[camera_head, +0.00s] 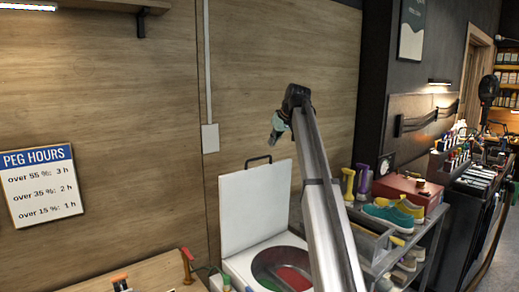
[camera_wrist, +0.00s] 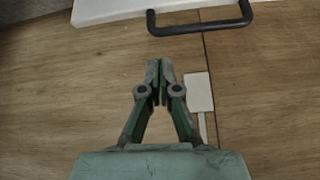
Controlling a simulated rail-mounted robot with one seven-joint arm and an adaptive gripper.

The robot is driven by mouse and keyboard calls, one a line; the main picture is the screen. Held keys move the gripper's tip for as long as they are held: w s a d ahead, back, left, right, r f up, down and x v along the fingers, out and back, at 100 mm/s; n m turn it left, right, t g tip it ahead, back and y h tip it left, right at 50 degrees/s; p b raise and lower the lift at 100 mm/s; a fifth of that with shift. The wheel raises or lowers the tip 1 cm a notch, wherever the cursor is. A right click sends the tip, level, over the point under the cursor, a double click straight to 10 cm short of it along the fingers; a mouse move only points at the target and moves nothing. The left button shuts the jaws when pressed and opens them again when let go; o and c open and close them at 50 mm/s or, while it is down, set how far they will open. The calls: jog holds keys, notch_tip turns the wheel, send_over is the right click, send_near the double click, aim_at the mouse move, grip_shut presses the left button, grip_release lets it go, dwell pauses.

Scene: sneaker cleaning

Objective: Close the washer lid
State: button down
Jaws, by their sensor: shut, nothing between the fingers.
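The white washer lid (camera_head: 254,206) stands open and upright at the back of the washer (camera_head: 238,268), with a dark handle (camera_head: 258,158) on its top edge. The lid edge (camera_wrist: 100,10) and handle (camera_wrist: 200,28) also show at the top of the wrist view. The round drum opening (camera_head: 262,263) is uncovered, with something red and green inside. My gripper (camera_head: 274,136) is above the lid, near the wall, and small in the head view. In the wrist view my gripper (camera_wrist: 160,68) has its fingertips together, empty and apart from the handle. My arm hides the washer's right side.
The wooden wall (camera_head: 110,110) is behind the lid, with a white plate (camera_head: 210,138) and conduit. To the right, a rack holds teal and yellow sneakers (camera_head: 388,215) and a red box (camera_head: 408,192). A wooden bench (camera_head: 150,275) is at the lower left.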

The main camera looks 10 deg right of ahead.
jog(key=a+r+n, duration=0.1)
jog(key=a+r, duration=0.4)
jog(key=a, duration=0.1)
jog(key=s+f+p+x, duration=0.1)
jog(key=p+x, duration=0.3)
jog(key=x, duration=0.6)
jog(key=shift+g, duration=0.3)
jog(key=s, duration=0.1)
jog(key=s+d+p, duration=0.2)
jog(key=shift+s+d+f, duration=0.1)
jog(key=shift+s+f, duration=0.1)
jog(key=shift+s, duration=0.2)
